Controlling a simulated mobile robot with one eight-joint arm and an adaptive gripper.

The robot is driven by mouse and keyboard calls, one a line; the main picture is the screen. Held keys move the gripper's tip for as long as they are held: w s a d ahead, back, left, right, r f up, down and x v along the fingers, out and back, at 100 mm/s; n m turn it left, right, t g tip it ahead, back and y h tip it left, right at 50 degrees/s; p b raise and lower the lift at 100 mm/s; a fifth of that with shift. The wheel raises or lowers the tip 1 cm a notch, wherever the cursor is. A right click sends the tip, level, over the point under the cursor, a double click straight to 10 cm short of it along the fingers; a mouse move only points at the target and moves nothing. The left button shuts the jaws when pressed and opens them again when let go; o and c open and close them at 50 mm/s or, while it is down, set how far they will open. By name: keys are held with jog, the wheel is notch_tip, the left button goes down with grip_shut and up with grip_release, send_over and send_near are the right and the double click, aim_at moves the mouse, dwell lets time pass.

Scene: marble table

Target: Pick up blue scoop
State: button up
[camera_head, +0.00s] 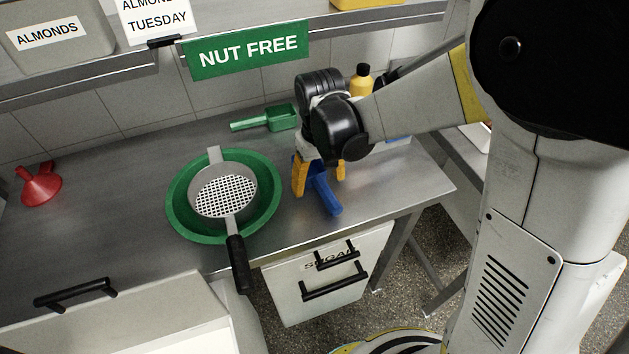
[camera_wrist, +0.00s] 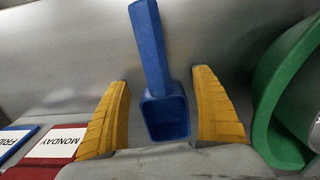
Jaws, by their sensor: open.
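A blue scoop (camera_head: 323,190) lies on the metal table below my gripper (camera_head: 320,175), its handle toward the table's front edge. In the wrist view the blue scoop (camera_wrist: 165,112) shows its open bowl between the two yellow fingers and its handle pointing up and slightly left. My gripper (camera_wrist: 168,110) is open, with one finger on each side of the bowl and a gap on both sides. In the head view my gripper and arm hide part of the bowl.
A green bowl (camera_head: 180,222) with a strainer (camera_head: 222,190) across it stands left of my gripper. A green scoop (camera_head: 282,118) lies behind, near a yellow bottle (camera_head: 361,80). A red funnel (camera_head: 40,187) is far left. Red and blue labelled items (camera_wrist: 70,130) lie left in the wrist view.

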aim_at(318, 178)
grip_shut()
jog(key=shift+r, duration=0.15)
notch_tip(318, 178, up, 4)
jog(key=p, duration=0.2)
jog(key=shift+r+p, duration=0.25)
jog(key=shift+p, duration=0.15)
jog(key=s+d+r+p, duration=0.4)
jog(key=s+d+r, duration=0.1)
jog(key=d, duration=0.5)
jog(key=shift+s+r, duration=0.4)
jog(key=shift+r, duration=0.25)
jog(key=c, duration=1.3)
grip_release()
grip_shut()
